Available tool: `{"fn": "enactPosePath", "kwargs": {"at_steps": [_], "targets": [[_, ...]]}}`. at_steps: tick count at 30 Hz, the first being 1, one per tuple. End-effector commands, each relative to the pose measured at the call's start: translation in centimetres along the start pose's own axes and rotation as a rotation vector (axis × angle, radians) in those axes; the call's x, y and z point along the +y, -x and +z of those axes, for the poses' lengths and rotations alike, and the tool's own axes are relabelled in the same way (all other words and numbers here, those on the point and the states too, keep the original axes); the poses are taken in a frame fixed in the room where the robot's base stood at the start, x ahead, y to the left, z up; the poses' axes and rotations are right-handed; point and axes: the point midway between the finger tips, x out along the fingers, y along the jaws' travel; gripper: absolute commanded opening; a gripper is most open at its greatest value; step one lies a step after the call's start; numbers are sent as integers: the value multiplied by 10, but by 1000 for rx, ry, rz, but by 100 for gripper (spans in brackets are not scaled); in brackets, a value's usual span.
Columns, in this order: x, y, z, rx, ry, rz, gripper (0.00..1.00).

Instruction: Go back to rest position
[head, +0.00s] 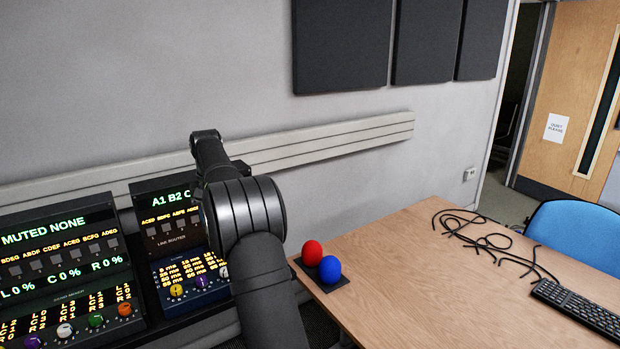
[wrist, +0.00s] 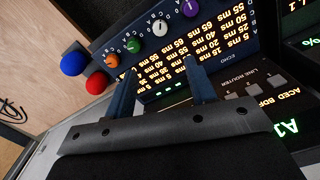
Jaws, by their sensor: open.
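My gripper (wrist: 160,68) shows in the wrist view with its two dark blue fingers apart and nothing between them. The fingers are in front of the blue echo panel (wrist: 165,90), which has lit figures and coloured knobs. I cannot tell whether the fingertips touch the panel. In the head view my arm reaches over the console and hides the gripper and part of the panel. The same panel shows in part left of my arm (head: 186,272).
A left console unit (head: 65,240) and a link router (head: 165,228) stand against the wall. On the wooden table (head: 420,300) are a red ball (head: 312,252) and blue ball (head: 330,269) on a dark base, loose black cables (head: 490,241) and a keyboard (head: 580,310). A blue chair (head: 575,235) stands behind.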

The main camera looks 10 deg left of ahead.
Motion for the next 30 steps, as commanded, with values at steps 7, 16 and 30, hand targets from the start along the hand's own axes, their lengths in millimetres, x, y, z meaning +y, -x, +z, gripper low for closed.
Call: {"fn": "enactPosePath", "kwargs": {"at_steps": [7,16,30], "targets": [[0,-24,0,-4,0,1,51],[0,-83,1,-4,0,1,51],[0,-163,0,-2,0,0,51]]}}
